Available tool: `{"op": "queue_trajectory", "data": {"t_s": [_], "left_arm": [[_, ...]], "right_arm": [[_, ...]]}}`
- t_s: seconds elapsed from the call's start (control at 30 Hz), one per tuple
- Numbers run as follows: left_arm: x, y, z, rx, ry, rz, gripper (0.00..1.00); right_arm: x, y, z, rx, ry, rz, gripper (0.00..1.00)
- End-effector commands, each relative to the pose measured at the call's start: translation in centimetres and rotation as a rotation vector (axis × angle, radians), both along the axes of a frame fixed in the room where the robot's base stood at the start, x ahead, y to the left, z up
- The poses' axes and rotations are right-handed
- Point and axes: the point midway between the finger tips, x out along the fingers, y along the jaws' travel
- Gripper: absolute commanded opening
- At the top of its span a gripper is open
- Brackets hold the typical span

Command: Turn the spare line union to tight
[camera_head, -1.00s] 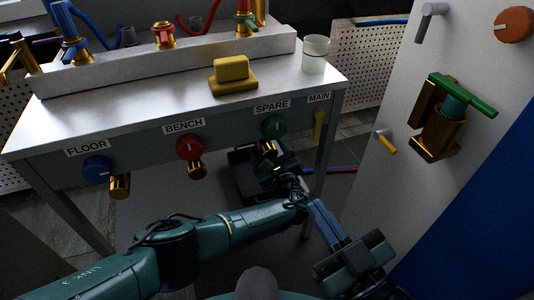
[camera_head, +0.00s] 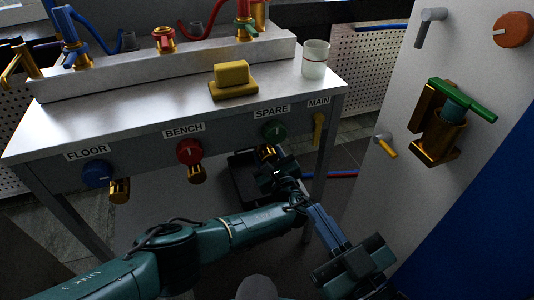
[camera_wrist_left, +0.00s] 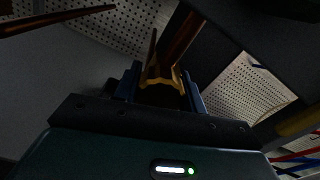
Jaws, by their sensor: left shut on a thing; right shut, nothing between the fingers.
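The spare line union is a brass fitting (camera_head: 267,152) below the green knob (camera_head: 274,130) under the SPARE label (camera_head: 272,111). My left gripper (camera_head: 270,160) reaches it from below and is shut on it. In the left wrist view the brass union (camera_wrist_left: 160,78) sits between the blue fingers of the left gripper (camera_wrist_left: 162,88). Most of the union is hidden by the gripper in the head view, and its tightness cannot be told. My right gripper (camera_head: 313,208) is shut and empty, in front of the bench and close to my left wrist.
The blue FLOOR knob (camera_head: 97,173) and red BENCH knob (camera_head: 189,151) have brass unions below. A yellow handle (camera_head: 318,130) hangs under MAIN. A yellow block (camera_head: 232,74) and a cup (camera_head: 315,59) stand on the bench. A panel with a brass-and-green clamp (camera_head: 439,134) stands right.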

Motion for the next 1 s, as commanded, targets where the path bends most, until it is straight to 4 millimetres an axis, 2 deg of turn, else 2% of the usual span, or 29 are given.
{"op": "queue_trajectory", "data": {"t_s": [0.2, 0.4, 0.77, 0.8, 1.0], "left_arm": [[-0.01, 0.01, 0.12, 0.228, 0.076, 0.002, 0.18], [0.01, 0.01, 0.02, 0.414, 0.136, 0.001, 0.18], [0.03, 0.03, -0.05, 0.451, 0.148, 0.001, 0.18], [0.03, 0.03, -0.05, 0.450, 0.147, 0.001, 0.42], [0.03, 0.02, -0.03, 0.450, 0.146, 0.001, 0.59]], "right_arm": [[0.05, -0.10, 0.68, -0.020, -0.010, -0.005, 0.00], [0.05, -0.36, 0.19, -0.040, -0.004, -0.013, 0.00], [-0.03, -0.34, -0.23, -0.042, 0.003, -0.015, 0.00], [-0.04, -0.33, -0.23, -0.042, 0.003, -0.015, 0.00], [-0.04, -0.30, -0.23, -0.039, 0.005, -0.014, 0.00]]}}
